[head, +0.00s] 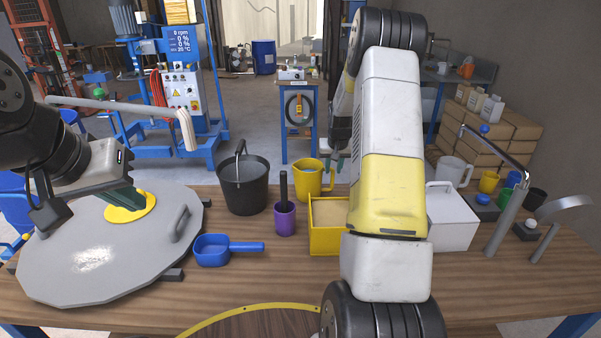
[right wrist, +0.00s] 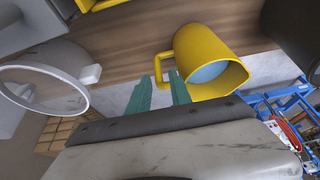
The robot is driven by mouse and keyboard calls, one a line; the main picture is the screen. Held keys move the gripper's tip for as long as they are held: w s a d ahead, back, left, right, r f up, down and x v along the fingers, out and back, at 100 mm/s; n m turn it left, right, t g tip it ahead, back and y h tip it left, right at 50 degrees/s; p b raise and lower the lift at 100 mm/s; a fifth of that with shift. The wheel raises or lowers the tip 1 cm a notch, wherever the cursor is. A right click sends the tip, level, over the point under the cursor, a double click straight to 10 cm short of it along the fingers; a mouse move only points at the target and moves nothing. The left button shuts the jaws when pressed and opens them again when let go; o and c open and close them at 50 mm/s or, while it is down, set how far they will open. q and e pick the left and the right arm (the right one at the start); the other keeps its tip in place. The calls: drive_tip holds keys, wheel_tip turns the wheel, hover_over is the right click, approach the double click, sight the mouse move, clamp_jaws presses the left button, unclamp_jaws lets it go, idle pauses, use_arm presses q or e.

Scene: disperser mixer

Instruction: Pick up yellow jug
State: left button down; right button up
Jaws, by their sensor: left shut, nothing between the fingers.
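The yellow jug (head: 313,180) stands at the far edge of the wooden table, with bluish contents inside; it also shows in the right wrist view (right wrist: 213,62). My right gripper (right wrist: 160,79) is open, its green fingers apart and close to the jug's handle (right wrist: 165,68), which lies just beyond and between the fingertips. I cannot tell whether they touch. In the head view its fingers (head: 338,165) are partly hidden behind my right arm, just right of the jug. My left gripper (head: 137,200) is shut and empty over the yellow disc on the round grey lid (head: 90,255).
A black bucket (head: 243,182) stands left of the jug. A purple cup (head: 285,217), blue scoop (head: 212,250) and yellow bin (head: 324,240) are nearer. A white box (head: 452,222) and a clear-grey pitcher (head: 453,172) stand right of my arm.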

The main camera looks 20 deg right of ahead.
sight(333, 180)
drive_tip(key=x, duration=0.8)
drive_tip(key=shift+w+d+f, duration=0.15)
drive_tip(key=shift+d+f, duration=0.1)
drive_tip(key=shift+d, duration=0.1)
clamp_jaws()
drive_tip(key=shift+r, duration=0.1)
idle(0.9)
